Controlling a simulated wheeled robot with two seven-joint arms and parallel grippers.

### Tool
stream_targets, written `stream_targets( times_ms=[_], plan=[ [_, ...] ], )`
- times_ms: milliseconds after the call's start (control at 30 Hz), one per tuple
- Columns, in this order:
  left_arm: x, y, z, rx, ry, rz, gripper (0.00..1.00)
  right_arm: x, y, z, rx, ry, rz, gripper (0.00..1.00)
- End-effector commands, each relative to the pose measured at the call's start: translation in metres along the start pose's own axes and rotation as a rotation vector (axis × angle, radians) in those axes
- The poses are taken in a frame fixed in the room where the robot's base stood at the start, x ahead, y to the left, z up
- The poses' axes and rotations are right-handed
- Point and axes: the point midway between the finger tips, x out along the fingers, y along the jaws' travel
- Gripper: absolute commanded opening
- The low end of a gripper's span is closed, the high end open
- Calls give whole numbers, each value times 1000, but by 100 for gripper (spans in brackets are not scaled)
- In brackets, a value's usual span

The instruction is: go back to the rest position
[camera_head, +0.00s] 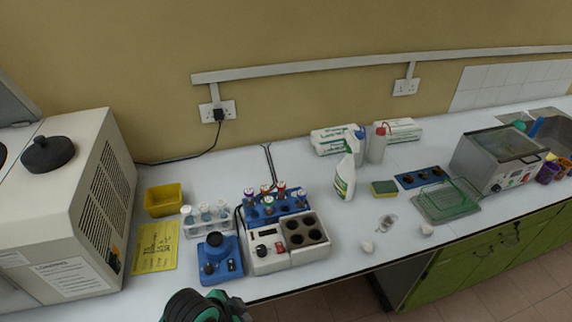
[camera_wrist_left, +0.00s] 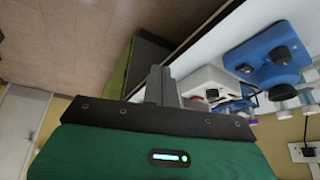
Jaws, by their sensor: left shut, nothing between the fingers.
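My left gripper (camera_wrist_left: 159,80) shows in the left wrist view with its fingers together and nothing between them. It points past the bench edge, with the floor behind it. In the head view, a green and black part of my left arm (camera_head: 203,306) shows at the bottom edge, in front of the bench and below the blue mixer. The fingertips are hidden there. My right gripper is in neither view.
The white bench (camera_head: 310,275) carries a blue mixer (camera_head: 220,262), a white heating block (camera_head: 287,243), a tube rack (camera_head: 207,220), a yellow tray (camera_head: 164,200) and a spray bottle (camera_head: 346,172). A large beige machine (camera_head: 70,205) stands at left. Green cupboards (camera_head: 480,258) are below right.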

Motion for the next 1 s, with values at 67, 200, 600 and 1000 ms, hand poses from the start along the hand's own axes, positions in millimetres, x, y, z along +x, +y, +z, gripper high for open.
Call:
stream_targets(
  times_ms=[67, 200, 600, 1000],
  plan=[
    [-10, 0, 26, -141, -22, -36, 0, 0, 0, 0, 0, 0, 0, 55],
    [-26, -4, 65, -338, -66, -109, 0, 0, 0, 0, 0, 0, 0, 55],
    [-69, -5, 150, -690, -178, -280, 0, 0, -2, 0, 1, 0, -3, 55],
    [47, -17, 187, -688, -212, -259, 0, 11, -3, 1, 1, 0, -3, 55]
  ],
)
